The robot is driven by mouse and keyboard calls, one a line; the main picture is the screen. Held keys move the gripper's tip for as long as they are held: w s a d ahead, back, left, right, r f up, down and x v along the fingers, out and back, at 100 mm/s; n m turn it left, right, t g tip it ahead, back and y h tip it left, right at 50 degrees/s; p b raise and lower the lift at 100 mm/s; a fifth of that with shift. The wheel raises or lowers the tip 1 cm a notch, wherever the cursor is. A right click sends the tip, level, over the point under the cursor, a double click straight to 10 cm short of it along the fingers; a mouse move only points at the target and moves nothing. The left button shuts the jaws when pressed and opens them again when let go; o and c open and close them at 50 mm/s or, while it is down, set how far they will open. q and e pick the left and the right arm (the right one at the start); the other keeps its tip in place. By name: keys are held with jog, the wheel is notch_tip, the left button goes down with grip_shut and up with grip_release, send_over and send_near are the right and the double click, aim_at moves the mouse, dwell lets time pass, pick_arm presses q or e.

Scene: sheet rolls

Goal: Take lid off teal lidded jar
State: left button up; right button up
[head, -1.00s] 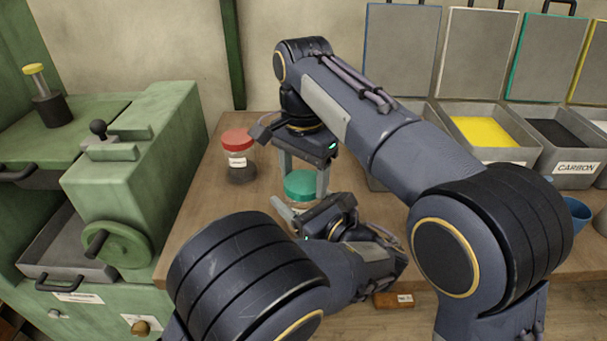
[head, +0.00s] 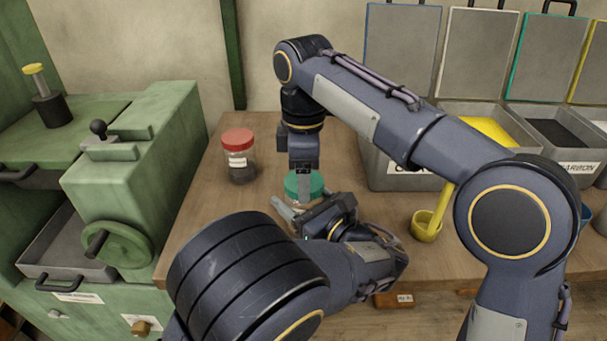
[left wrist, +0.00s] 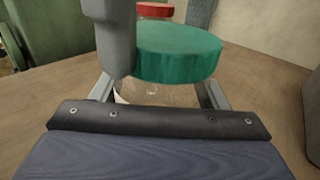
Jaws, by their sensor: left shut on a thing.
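The teal lidded jar has a teal lid (head: 305,184) and a clear body, mostly hidden in the head view. In the left wrist view the teal lid (left wrist: 178,52) sits on top of the clear jar body (left wrist: 160,93). My left gripper (head: 300,208) is shut on the jar body, with a finger on each side below the lid. My right gripper (head: 303,182) points down over the lid from above. One finger (left wrist: 116,40) of it overlaps the lid's left edge in the wrist view; the other is hidden, so its grip cannot be told.
A red-lidded jar (head: 239,156) stands behind and left of the teal one. A green machine (head: 150,150) borders the bench on the left. Grey bins (head: 405,172) line the back right. A yellow cup (head: 426,226) stands at the right. Bare wood lies left of the jar.

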jog(key=shift+r, duration=0.1)
dwell(0.6)
jog(key=shift+r, duration=0.95)
jog(key=shift+r, duration=2.05)
pick_arm(q)
jog(key=o, duration=2)
jog(key=shift+c, duration=0.2)
jog(key=shift+s, duration=0.1)
